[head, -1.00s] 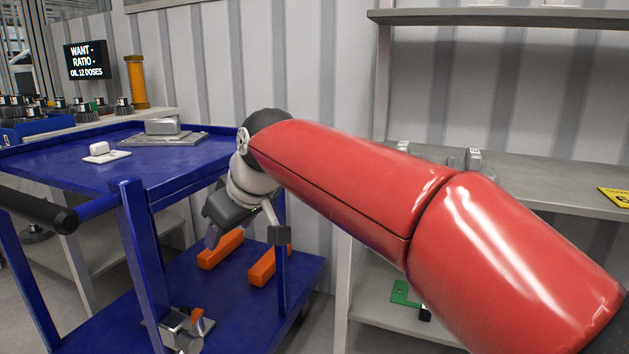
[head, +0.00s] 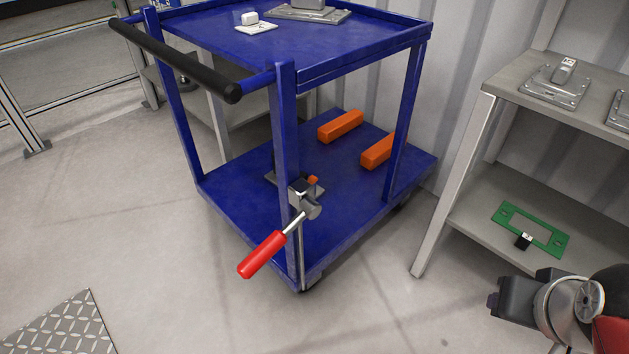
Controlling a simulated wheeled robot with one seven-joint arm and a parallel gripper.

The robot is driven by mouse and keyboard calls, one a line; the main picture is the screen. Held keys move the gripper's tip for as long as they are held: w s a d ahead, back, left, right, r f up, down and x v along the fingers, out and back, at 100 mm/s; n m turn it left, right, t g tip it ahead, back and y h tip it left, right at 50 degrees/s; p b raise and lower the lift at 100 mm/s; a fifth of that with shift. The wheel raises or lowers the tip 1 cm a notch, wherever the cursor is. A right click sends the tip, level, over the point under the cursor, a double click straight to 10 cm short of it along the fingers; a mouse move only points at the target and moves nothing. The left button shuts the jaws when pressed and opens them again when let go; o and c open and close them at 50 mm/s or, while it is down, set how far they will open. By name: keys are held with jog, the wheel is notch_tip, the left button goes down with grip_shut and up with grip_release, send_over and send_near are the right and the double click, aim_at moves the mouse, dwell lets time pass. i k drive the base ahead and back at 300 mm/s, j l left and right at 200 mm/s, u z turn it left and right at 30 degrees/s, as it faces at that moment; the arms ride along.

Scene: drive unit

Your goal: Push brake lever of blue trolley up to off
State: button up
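The blue trolley (head: 365,52) stands in the middle of the head view, with a black push handle (head: 180,58) at its left end. The brake lever (head: 263,254) has a red grip and a metal shaft. It is mounted low on the trolley's near post and slants down and to the left. My gripper (head: 497,300) is at the lower right edge, well to the right of the lever and apart from the trolley. Only part of it shows, and its finger opening cannot be made out.
Two orange blocks (head: 340,126) lie on the trolley's lower deck. A grey shelf (head: 497,82) stands at the right, with a green frame (head: 530,229) on its lower board. A metal tread plate (head: 62,328) lies at the lower left. The floor before the trolley is clear.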

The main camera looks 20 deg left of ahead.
aim_at(308, 207)
jog(key=u, duration=1.55)
jog(key=k+l+u, duration=0.2)
jog(key=l+u, duration=0.15)
jog(key=k+l+u, duration=0.35)
jog(key=i+l, duration=0.05)
jog(key=i, duration=0.05)
